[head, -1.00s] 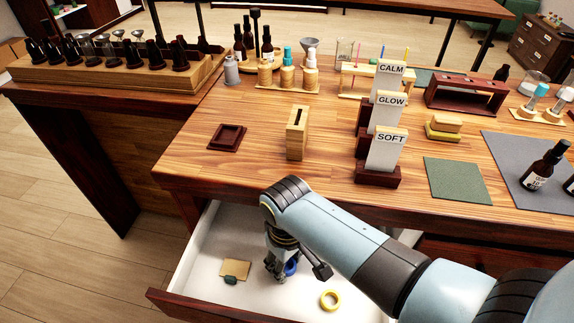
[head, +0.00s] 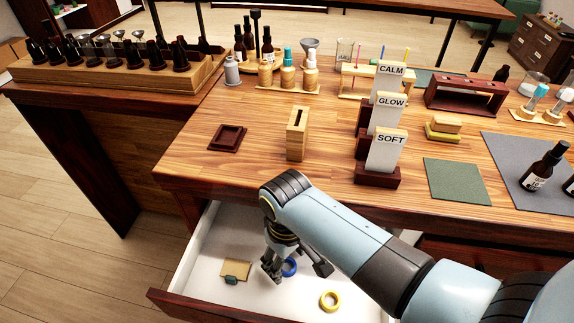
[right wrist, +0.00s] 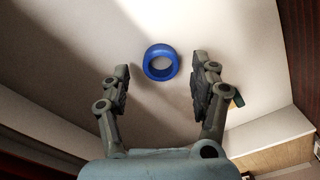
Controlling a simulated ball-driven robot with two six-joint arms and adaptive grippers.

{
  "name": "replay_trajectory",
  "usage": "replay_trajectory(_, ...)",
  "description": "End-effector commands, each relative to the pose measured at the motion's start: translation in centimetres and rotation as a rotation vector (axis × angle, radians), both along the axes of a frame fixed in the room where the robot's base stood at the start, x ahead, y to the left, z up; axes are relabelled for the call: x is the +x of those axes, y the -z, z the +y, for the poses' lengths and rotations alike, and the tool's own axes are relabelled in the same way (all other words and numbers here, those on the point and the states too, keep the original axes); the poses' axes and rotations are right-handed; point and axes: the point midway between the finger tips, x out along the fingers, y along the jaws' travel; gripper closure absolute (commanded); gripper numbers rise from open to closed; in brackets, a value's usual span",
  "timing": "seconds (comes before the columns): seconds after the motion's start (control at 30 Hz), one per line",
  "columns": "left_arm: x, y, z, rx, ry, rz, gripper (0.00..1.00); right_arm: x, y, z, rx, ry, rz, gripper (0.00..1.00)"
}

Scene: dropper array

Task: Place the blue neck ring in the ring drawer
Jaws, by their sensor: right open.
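The blue neck ring (head: 289,268) lies in the open white-lined drawer (head: 208,247), partly hidden behind my right gripper in the head view. In the right wrist view the blue ring (right wrist: 161,62) lies flat on the drawer floor, ahead of and between the fingertips, with clear gaps on both sides. My right gripper (head: 273,274) is open and empty inside the drawer; its spread fingers also show in the right wrist view (right wrist: 162,75). A yellow ring (head: 330,301) lies in the drawer to the right of the blue one. My left gripper is not in view.
A tan card with a dark clip (head: 235,271) lies in the drawer's left part. The drawer's wooden front (head: 200,306) and the table edge above bound the space. On the table stand a slotted wooden block (head: 297,133) and white label cards (head: 386,150).

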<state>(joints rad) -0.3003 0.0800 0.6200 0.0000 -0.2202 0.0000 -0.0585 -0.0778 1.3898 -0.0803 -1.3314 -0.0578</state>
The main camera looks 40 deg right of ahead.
Motion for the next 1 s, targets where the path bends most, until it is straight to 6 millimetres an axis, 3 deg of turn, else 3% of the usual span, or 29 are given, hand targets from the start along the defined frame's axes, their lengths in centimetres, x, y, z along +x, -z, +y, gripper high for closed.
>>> replay_trajectory(0.2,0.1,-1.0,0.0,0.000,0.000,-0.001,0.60,0.0,-5.2,0.0,0.000,0.000,-0.003,0.37)
replay_trajectory(0.43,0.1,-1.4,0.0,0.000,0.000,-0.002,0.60,0.0,-9.2,0.0,0.000,0.000,-0.002,0.37)
replay_trajectory(0.6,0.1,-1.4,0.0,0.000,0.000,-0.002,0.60,0.0,-10.4,0.0,0.000,0.000,0.000,0.37)
replay_trajectory(1.0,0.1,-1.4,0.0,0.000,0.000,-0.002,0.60,0.0,-10.5,0.0,0.000,0.000,0.000,0.37)
